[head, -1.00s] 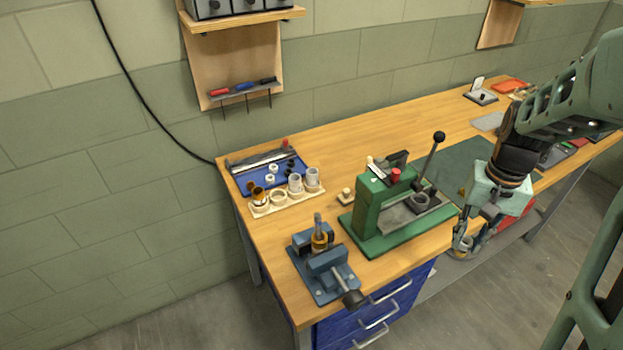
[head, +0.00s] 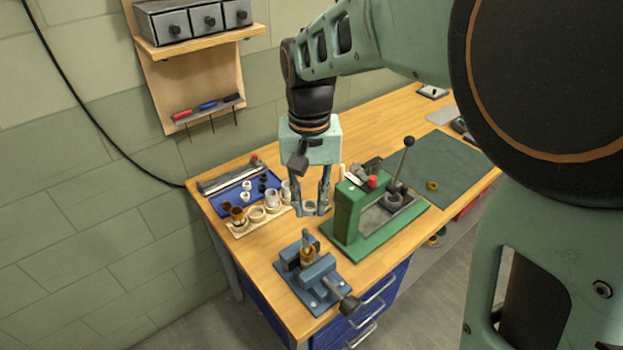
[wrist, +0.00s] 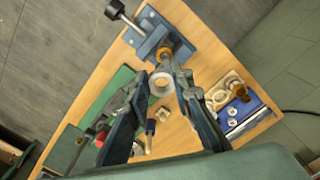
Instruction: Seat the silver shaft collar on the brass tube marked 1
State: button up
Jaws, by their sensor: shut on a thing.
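My gripper (head: 316,207) is shut on the silver shaft collar (head: 312,209), a short ring held at the fingertips above the bench. The collar also shows between the fingertips in the wrist view (wrist: 161,84), its hole visible. A brass tube (head: 308,256) stands upright in the blue vise (head: 318,278), in front of and below my gripper. It shows beyond the fingertips in the wrist view (wrist: 165,54). The collar is apart from this tube. I cannot read a number on the tube. A grey piece rises at the tube's top in the head view.
The green press (head: 358,213) with its upright lever stands close to the right of my gripper. A wooden rack (head: 240,231) with several rings and cups lies to the left, with a blue tray (head: 247,192) behind it. A brass-coloured ring (head: 432,185) lies on the dark mat.

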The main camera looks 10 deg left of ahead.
aim_at(305, 230)
jog(key=shift+s+a+r, duration=0.2)
jog(key=shift+s+a, duration=0.1)
jog(key=shift+a, duration=0.15)
jog(key=shift+f+b, duration=3.05)
jog(key=shift+f, duration=1.05)
jog(key=o, duration=1)
jog(key=shift+r, duration=0.15)
notch_tip(305, 230, up, 12)
jog(key=shift+f, duration=0.1)
jog(key=shift+w+d, duration=0.1)
jog(key=shift+w, duration=0.05)
